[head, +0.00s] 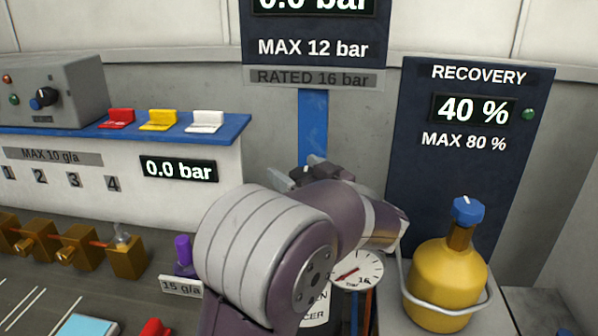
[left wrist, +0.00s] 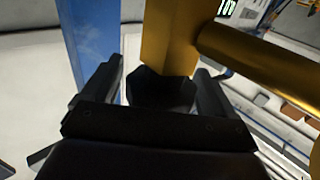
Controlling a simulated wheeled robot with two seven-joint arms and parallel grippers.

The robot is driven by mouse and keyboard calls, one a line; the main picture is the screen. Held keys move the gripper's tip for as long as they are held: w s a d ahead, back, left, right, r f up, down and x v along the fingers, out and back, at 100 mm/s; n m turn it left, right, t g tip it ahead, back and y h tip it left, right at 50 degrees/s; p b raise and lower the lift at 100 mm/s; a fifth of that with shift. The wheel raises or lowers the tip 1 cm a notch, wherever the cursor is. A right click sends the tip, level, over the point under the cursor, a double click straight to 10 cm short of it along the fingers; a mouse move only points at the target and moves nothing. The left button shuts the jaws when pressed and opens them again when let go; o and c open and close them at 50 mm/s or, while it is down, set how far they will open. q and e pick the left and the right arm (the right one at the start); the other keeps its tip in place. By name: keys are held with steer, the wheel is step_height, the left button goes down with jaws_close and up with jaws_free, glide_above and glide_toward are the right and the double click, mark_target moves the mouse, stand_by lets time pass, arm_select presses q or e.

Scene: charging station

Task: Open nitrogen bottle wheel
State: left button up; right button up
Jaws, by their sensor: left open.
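My left gripper (head: 315,172) shows only in part in the head view, behind my left arm, in front of the blue upright. In the left wrist view the left gripper (left wrist: 158,72) is open, one finger on each side of a dark, faceted knob-like piece (left wrist: 160,92). This piece sits against a gold valve body (left wrist: 182,38) and may be the bottle wheel. I cannot tell whether the fingers touch it. In the head view my arm hides the wheel and most of the bottle. My right gripper is not in view.
A round pressure gauge (head: 358,270) stands just right of my arm. A yellow recovery cylinder (head: 447,283) with a blue knob (head: 467,210) is further right. Gold valves (head: 78,247) and a purple knob (head: 184,250) are on the left. A gold pipe (left wrist: 265,62) runs right in the wrist view.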

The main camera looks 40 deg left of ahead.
arm_select(q)
steer(key=c, duration=1)
steer(key=shift+o, duration=0.2)
steer(key=shift+r+g+p, duration=0.15)
steer(key=shift+g+p, duration=0.15)
steer(key=shift+p, duration=0.3)
steer(key=n+g+p, duration=0.2)
steer(key=g+p, duration=0.2)
steer(key=n+g+p, duration=0.3)
steer(key=g, duration=0.1)
steer(key=s+n+g+h+p, duration=0.1)
steer(key=n+g+p, duration=0.2)
steer(key=g+p, duration=0.1)
steer(key=shift+s+r+p, duration=0.1)
steer(key=shift+r+p, duration=0.2)
steer(key=shift+r, duration=0.05)
steer(key=n+g+h+p, duration=0.1)
steer(key=p, duration=0.3)
steer(key=n+g+h+p, duration=0.1)
steer(key=g+p, duration=0.1)
steer(key=p, duration=0.3)
steer(key=n+g+h+p, duration=0.1)
steer(key=p, duration=0.4)
steer(key=shift+s+d+f+n+g, duration=0.2)
steer(key=shift+s+n+g, duration=0.1)
steer(key=shift+n, duration=0.1)
steer(key=shift+f+p, duration=0.25)
steer(key=shift+p, duration=0.25)
steer(key=o, duration=1)
steer(key=shift+c, duration=0.2)
